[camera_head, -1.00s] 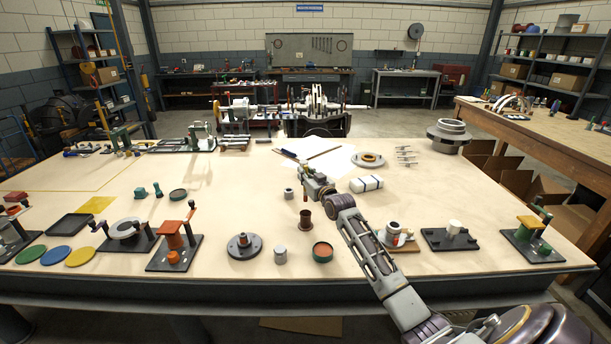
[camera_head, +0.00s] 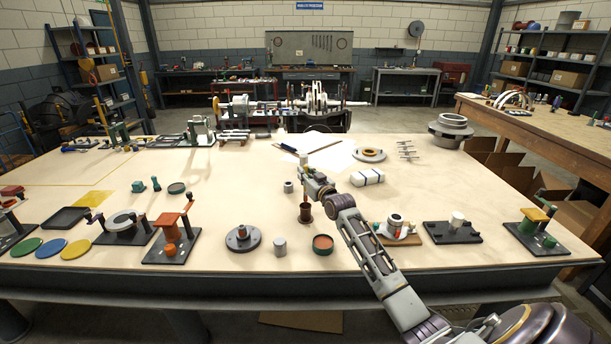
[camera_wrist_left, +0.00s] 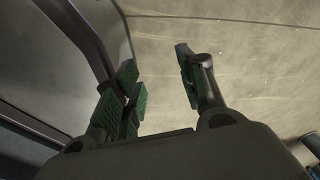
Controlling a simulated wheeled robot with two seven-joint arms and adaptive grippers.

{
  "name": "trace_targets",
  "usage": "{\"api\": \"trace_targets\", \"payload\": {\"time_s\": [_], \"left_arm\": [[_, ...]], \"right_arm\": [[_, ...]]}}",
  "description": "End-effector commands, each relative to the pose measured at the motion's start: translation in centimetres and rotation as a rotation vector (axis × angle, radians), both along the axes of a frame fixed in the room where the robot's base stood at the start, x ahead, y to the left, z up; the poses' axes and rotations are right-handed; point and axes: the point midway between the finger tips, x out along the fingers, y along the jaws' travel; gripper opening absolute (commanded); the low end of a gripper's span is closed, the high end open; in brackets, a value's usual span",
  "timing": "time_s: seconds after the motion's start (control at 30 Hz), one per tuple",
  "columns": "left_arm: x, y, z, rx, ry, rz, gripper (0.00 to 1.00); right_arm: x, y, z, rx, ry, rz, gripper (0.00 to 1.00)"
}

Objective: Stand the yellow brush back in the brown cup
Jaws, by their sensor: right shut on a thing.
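The brown cup (camera_head: 304,213) stands upright on the wooden table, right of a grey cylinder. My right gripper (camera_head: 307,182) is above the cup and is shut on the brush (camera_head: 305,198). The brush hangs roughly upright, its reddish-brown lower part at the cup's mouth. Its upper part is mostly hidden by the gripper, and I cannot tell how deep its lower end sits. My left gripper (camera_wrist_left: 157,75) is open and empty in the left wrist view, and it is out of the head view.
A green-rimmed round tin (camera_head: 323,244), a grey cylinder (camera_head: 280,246) and a dark round flange (camera_head: 242,239) stand in front of the cup. A small grey cylinder (camera_head: 288,187) is behind it. A white strapped block (camera_head: 367,177) lies right of the gripper.

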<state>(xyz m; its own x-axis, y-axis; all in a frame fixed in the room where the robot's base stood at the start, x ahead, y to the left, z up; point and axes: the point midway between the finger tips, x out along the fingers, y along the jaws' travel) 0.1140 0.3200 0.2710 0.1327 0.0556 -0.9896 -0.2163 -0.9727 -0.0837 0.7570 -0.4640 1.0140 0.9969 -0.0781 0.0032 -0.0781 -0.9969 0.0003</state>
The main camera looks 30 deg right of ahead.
Motion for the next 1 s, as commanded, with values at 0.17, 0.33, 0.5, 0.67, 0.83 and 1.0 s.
{"api": "trace_targets", "payload": {"time_s": [0.17,0.33,0.5,0.67,0.83,1.0], "left_arm": [[0.5,0.2,-0.4,0.004,-0.001,0.0,0.4],[1.5,0.3,-0.4,0.005,-0.01,0.0,0.4],[2.6,0.0,-0.4,0.003,-0.019,0.001,0.4],[3.5,-0.5,-0.4,-0.003,-0.027,0.002,0.4],[4.3,-1.5,-0.4,-0.013,-0.036,0.005,0.4],[4.9,-2.1,-0.5,-0.019,-0.037,0.006,0.4]], "right_arm": [[0.0,0.0,-0.8,0.0,0.0,0.0,0.0],[0.0,0.0,-1.5,0.0,0.0,0.0,0.0],[0.0,0.0,-2.1,0.0,0.0,0.0,0.0],[0.0,0.0,-2.8,0.0,0.0,0.0,0.0],[0.0,0.0,-3.5,0.0,0.001,0.0,0.0],[0.0,0.0,-4.2,0.0,0.001,0.0,0.0]]}}
